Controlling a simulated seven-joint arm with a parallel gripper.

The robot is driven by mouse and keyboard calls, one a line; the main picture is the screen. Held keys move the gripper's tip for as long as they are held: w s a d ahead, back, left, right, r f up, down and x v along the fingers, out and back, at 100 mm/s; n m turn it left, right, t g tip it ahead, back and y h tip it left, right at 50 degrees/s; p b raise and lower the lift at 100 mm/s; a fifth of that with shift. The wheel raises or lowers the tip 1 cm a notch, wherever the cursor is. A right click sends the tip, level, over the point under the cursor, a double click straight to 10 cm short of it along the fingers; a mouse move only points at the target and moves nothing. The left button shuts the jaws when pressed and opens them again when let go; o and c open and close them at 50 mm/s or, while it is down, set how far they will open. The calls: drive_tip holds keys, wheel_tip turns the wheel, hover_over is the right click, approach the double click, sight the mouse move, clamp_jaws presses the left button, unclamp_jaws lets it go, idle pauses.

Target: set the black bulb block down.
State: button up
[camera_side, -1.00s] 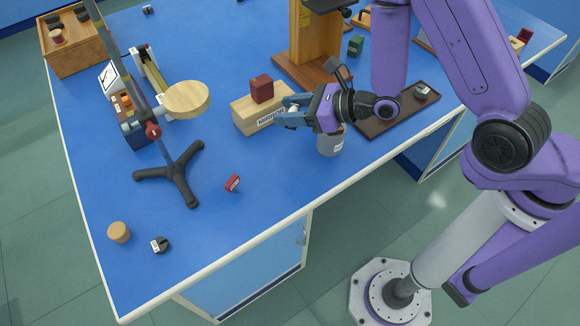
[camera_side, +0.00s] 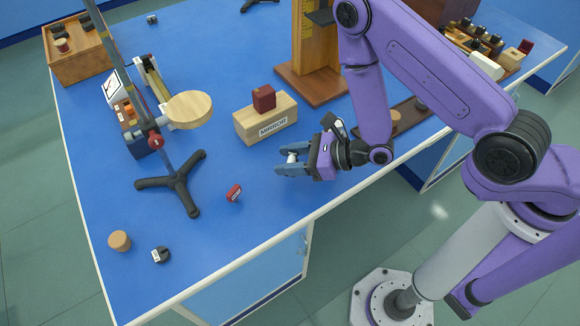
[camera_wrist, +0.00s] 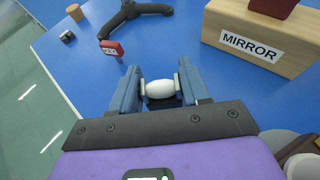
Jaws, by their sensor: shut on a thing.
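My gripper (camera_side: 281,163) is over the blue table in front of the mirror box, its fingers pointing left. In the wrist view it (camera_wrist: 158,78) is shut on the black bulb block. The block's white rounded bulb (camera_wrist: 160,88) shows between the finger pads, with a dark part (camera_wrist: 166,102) behind it. In the side view only a bit of the white bulb (camera_side: 292,157) shows; the fingers hide the rest. I cannot tell how far the block is above the table.
The wooden mirror box (camera_side: 266,121) carries a dark red block (camera_side: 264,98). A red labelled block (camera_side: 234,193) and a black tripod foot (camera_side: 176,184) stand left of my gripper. A cork (camera_side: 119,240) and a small black piece (camera_side: 161,255) lie farther left. Blue table (camera_side: 250,235) near the front edge is clear.

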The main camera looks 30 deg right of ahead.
drive_tip(key=shift+f, duration=1.65)
drive_tip(key=shift+f, duration=0.15)
drive_tip(key=o, duration=1)
drive_tip(key=shift+o, duration=0.2)
drive_tip(key=shift+r, duration=0.2)
drive_tip(key=shift+v, duration=3.75)
